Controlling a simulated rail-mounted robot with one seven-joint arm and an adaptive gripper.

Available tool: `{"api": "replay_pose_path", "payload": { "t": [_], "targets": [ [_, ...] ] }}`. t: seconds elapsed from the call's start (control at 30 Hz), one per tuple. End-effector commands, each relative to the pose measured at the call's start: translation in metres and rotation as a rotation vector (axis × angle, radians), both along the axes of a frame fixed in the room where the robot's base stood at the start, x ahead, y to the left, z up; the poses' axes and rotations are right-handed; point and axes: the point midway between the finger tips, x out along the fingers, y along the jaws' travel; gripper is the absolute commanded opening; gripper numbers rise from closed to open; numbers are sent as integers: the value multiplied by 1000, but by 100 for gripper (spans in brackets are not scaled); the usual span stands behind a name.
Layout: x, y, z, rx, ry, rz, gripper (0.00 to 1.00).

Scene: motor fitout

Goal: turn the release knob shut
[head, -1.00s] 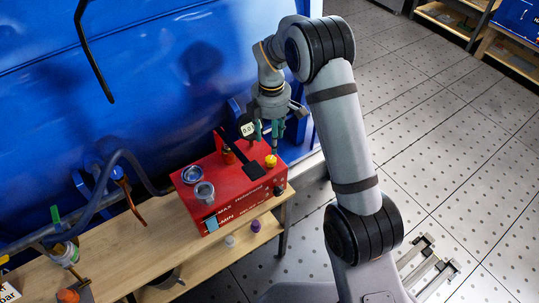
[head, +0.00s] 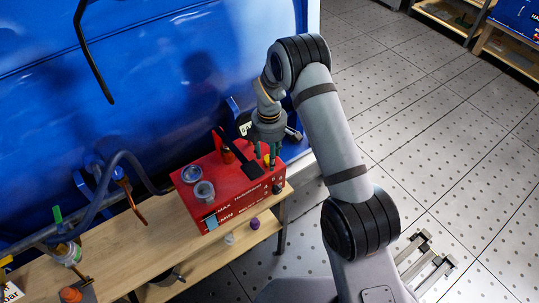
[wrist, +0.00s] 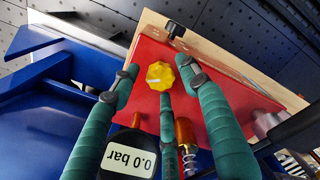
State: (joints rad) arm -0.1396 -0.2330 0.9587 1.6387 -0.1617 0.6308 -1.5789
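The yellow release knob (wrist: 160,76) sits on top of the red pump box (wrist: 150,108), near one edge. A short pale mark shows on its face. My gripper (wrist: 160,74) has three green fingers, spread open around the knob in the wrist view; I cannot tell whether any touches it. In the head view my gripper (head: 266,158) is low over the right end of the red box (head: 232,185), and its fingers mostly hide the knob.
A gauge reading 0.0 bar (wrist: 130,158) and a brass-coloured fitting (wrist: 184,130) stand close to the fingers. A black lever (head: 240,155) crosses the box top.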

Motion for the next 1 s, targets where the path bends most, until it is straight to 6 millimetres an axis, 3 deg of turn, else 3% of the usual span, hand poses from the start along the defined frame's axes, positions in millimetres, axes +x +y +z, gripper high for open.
{"api": "replay_pose_path", "payload": {
  "t": [0.67,1.0],
  "targets": [
    [0,0,0,0,1,-1,4],
    [0,-1,-1,0,1,-47,3]
  ]
}}
